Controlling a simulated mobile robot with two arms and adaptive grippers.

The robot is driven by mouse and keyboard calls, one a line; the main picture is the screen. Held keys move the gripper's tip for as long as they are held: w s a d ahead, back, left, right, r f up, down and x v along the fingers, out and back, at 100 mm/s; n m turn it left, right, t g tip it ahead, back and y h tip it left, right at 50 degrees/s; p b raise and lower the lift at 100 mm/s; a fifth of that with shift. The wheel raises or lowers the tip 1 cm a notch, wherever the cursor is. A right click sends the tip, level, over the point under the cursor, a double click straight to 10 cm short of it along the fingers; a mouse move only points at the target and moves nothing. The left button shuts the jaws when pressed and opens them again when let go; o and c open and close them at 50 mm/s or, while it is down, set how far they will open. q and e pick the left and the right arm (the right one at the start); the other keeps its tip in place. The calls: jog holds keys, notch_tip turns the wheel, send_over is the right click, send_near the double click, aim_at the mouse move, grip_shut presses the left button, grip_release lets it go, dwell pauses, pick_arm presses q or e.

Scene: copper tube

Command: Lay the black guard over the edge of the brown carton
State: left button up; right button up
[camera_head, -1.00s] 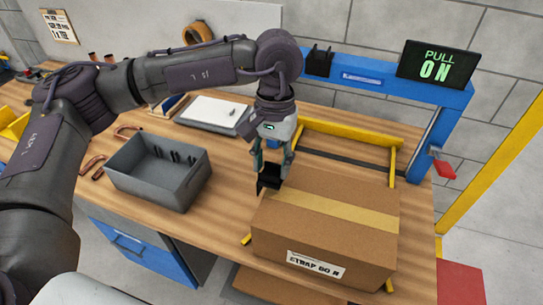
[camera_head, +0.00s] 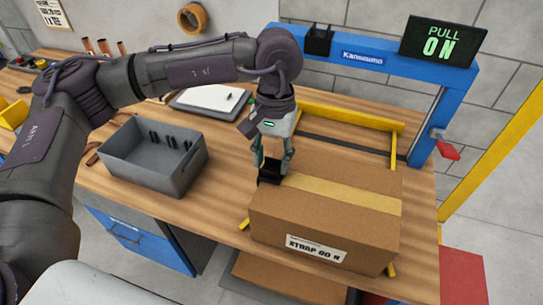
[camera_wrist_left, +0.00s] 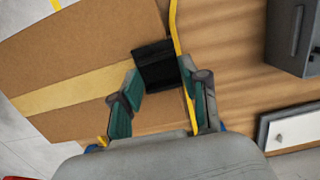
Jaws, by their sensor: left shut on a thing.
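The brown carton (camera_head: 330,215) stands on the wooden table at the right, with a tan tape band along its top and a white label in front. My left gripper (camera_head: 273,160) points down at the carton's left top edge. It is shut on the black guard (camera_head: 269,172). In the left wrist view the guard (camera_wrist_left: 155,62) lies between the fingers (camera_wrist_left: 157,76), at the carton's edge where the tape (camera_wrist_left: 65,90) ends. I cannot tell whether it touches the carton. My right gripper is in neither view.
A grey bin (camera_head: 150,170) with several black pieces stands left of the carton. A yellow frame (camera_head: 350,118) and blue arch (camera_head: 435,85) stand behind. Bare table lies between bin and carton.

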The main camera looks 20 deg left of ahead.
pick_arm(q)
jog(key=shift+d+f+b, duration=0.1)
jog(key=shift+d+b, duration=0.05)
jog(key=shift+b, duration=0.35)
dwell(0.3)
jog(key=o, duration=1.2)
